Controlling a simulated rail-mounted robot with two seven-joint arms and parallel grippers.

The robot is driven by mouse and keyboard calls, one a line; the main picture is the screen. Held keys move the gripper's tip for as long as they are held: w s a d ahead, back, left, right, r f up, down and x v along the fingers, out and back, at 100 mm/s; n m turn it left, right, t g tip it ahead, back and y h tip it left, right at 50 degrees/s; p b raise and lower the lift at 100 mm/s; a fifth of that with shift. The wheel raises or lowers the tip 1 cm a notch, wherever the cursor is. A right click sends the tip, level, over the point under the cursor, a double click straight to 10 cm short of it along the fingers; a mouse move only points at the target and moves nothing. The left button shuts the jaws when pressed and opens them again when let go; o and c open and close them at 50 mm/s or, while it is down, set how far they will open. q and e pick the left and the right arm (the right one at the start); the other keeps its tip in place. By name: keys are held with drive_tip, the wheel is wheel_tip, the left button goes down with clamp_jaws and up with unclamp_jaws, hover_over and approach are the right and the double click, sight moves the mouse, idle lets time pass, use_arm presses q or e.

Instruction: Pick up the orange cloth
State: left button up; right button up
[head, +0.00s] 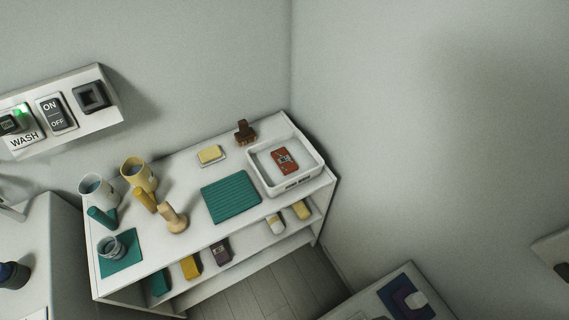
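No thing in view is plainly an orange cloth. On the lower shelf an orange-yellow folded item (191,266) lies near the front edge, between a teal item (159,283) and a dark purple one (220,250); I cannot tell if it is cloth. A flat red-orange piece (279,155) with a dark and pale patch lies inside the white tray (256,178) on the shelf top's right end; it may be a packet. Neither of my grippers is in view.
The white shelf top (150,252) also holds a white mug (97,190), a yellow mug (137,172), a wooden stamp-like piece (174,219), a teal ribbed mat (231,197), a yellow block (209,154) and a brown object (245,132). Walls close in behind and right.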

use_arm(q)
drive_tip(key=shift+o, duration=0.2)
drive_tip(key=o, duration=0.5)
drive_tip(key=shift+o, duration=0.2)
